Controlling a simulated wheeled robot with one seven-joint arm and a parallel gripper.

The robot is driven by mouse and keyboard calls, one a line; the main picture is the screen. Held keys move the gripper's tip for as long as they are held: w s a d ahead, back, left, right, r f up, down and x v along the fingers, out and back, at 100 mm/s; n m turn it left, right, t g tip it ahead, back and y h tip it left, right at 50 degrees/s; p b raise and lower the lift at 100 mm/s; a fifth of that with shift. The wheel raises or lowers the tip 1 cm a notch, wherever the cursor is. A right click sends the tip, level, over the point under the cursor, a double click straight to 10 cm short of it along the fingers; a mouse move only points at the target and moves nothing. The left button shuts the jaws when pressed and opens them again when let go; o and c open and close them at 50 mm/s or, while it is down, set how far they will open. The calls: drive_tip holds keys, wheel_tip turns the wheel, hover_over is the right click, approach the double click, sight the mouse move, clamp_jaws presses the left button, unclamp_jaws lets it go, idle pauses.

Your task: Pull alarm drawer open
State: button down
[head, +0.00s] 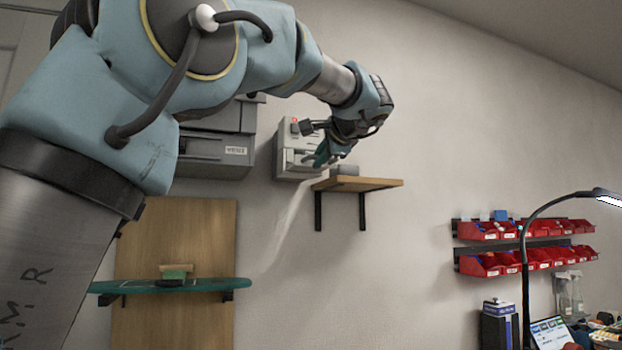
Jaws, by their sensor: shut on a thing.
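The alarm box (285,141) is a light grey unit on the wall at the centre, with a small red light on top. Its drawer (298,163) is the lower front part, partly hidden by my gripper. My gripper (318,157), with teal fingers, reaches the front of the drawer from the right and is shut on its handle. The handle itself is hidden by the fingers. How far the drawer stands out is too small to tell.
A wooden shelf (375,184) with a small grey block is just below right of my gripper. A dark grey cabinet (215,150) hangs to the left. A teal board (215,284) lies lower left. Red bins (480,264) and a lamp (524,260) stand right.

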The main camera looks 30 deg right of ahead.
drive_tip(key=v, duration=0.1)
drive_tip(key=b+v, duration=0.1)
drive_tip(key=v, duration=0.1)
drive_tip(key=shift+s+f, duration=0.1)
drive_tip(key=shift+f, duration=0.2)
drive_tip(key=c, duration=0.9)
unclamp_jaws()
drive_tip(key=b+v, duration=0.3)
drive_tip(key=v, duration=0.7)
drive_tip(key=shift+s, duration=0.4)
